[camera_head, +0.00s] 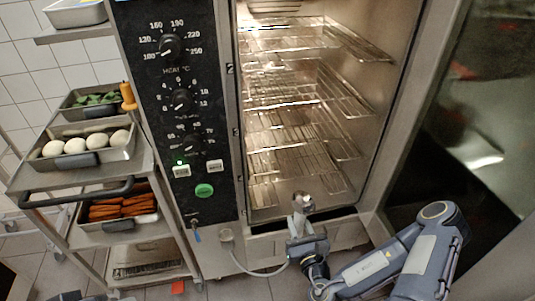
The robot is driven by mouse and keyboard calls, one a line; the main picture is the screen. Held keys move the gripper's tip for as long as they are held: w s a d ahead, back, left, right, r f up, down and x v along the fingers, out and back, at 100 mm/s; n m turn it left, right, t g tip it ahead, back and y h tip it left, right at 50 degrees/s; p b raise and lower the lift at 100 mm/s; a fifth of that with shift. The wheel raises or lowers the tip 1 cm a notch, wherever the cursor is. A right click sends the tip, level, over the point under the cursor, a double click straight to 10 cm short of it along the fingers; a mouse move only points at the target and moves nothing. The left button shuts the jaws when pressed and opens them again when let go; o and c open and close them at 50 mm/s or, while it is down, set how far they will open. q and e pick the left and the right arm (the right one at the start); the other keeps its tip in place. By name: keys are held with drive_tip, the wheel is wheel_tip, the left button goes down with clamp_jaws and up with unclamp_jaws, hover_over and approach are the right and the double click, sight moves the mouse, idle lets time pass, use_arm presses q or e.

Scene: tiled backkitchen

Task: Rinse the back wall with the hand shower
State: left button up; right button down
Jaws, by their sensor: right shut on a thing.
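The oven (180,110) stands open, with its lit chamber facing me. The back wall (275,85) of the chamber shows between several wire racks (300,130). My right gripper (302,228) is at the lower front of the chamber opening, shut on the hand shower (303,203). The shower head points up and stands in front of the chamber's bottom edge. Its grey hose (255,271) runs from a fitting low on the oven front to my gripper. The gripper covers most of the handle.
At left, a trolley (65,180) holds trays of green vegetables (95,99), pale round items (85,143) and orange-brown sticks (120,208). An orange-handled item (128,96) stands by the top tray. The open oven door (455,110) bounds the right side.

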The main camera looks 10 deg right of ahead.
drive_tip(key=w+d+r+n+g+y, duration=0.1)
drive_tip(key=w+d+r+n+y, duration=0.25)
drive_tip(key=r+y, duration=0.2)
drive_tip(key=s+d+f+n+g+y, duration=0.3)
drive_tip(key=d+f+n+g+y, duration=0.35)
drive_tip(key=n+g+y, duration=0.35)
drive_tip(key=w+r+t, duration=0.1)
drive_tip(key=w, duration=1.1)
drive_tip(key=shift+w+d+m, duration=0.2)
drive_tip(key=shift+d+m, duration=0.2)
drive_tip(key=shift+m, duration=0.05)
drive_tip(key=shift+y, duration=0.25)
use_arm(q)
drive_tip(key=shift+c, duration=0.9)
